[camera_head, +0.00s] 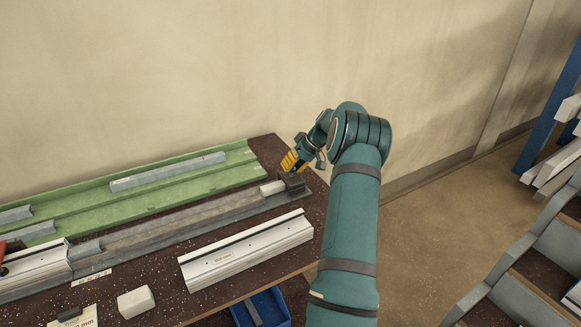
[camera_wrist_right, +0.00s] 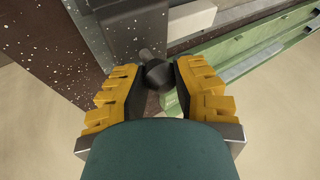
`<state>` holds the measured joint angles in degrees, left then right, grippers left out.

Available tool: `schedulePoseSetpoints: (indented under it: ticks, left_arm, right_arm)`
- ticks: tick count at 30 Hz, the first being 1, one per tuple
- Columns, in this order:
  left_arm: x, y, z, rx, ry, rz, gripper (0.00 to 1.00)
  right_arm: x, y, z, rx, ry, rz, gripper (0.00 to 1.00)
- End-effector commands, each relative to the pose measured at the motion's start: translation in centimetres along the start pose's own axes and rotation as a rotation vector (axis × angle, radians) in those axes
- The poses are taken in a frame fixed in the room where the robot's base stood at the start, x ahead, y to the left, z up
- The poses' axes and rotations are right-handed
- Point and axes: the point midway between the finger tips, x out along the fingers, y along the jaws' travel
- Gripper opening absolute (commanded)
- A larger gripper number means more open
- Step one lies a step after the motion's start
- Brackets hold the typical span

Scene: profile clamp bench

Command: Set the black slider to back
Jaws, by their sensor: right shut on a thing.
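The black slider (camera_head: 294,183) sits at the right end of the long grey rail (camera_head: 180,220) on the bench. In the right wrist view it shows as a dark block (camera_wrist_right: 137,32) with a round black knob (camera_wrist_right: 158,75). The exact contact is partly hidden in the head view. My left gripper is not in view.
A pale block (camera_head: 272,187) lies against the slider's left side on the rail. A green tray (camera_head: 120,205) with grey profiles runs behind. A white profile (camera_head: 245,250) lies in front, with a white block (camera_head: 136,302) and a blue bin (camera_head: 262,309) nearby.

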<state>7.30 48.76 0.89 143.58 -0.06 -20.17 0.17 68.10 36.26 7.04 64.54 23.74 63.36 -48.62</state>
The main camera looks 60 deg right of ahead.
Motion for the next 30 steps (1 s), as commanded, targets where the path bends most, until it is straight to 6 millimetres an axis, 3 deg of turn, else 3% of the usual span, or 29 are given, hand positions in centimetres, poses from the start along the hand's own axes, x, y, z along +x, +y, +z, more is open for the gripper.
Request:
schedulePoseSetpoints:
  ticks: [6, 7, 9, 21, 26, 30]
  left_arm:
    - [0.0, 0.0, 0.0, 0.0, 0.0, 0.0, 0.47]
    - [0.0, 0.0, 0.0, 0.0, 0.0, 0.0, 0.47]
    - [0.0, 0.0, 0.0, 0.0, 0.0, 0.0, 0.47]
    - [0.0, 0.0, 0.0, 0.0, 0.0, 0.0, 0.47]
    - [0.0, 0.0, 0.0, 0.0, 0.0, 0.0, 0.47]
    - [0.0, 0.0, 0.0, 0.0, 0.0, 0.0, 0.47]
  right_arm:
    - [-0.1, 0.4, 0.0, 0.002, 0.005, 0.011, 0.0]
    - [-0.1, 0.4, 0.0, 0.002, 0.005, 0.011, 0.36]
    - [-0.1, 0.4, 0.0, 0.002, 0.005, 0.011, 0.6]
    - [-0.6, 0.2, -0.1, 0.001, 0.004, 0.006, 0.62]
    - [-2.8, 0.2, -0.1, 0.001, 0.006, 0.009, 0.62]
    - [-5.7, 0.2, -0.1, 0.001, 0.007, 0.01, 0.62]
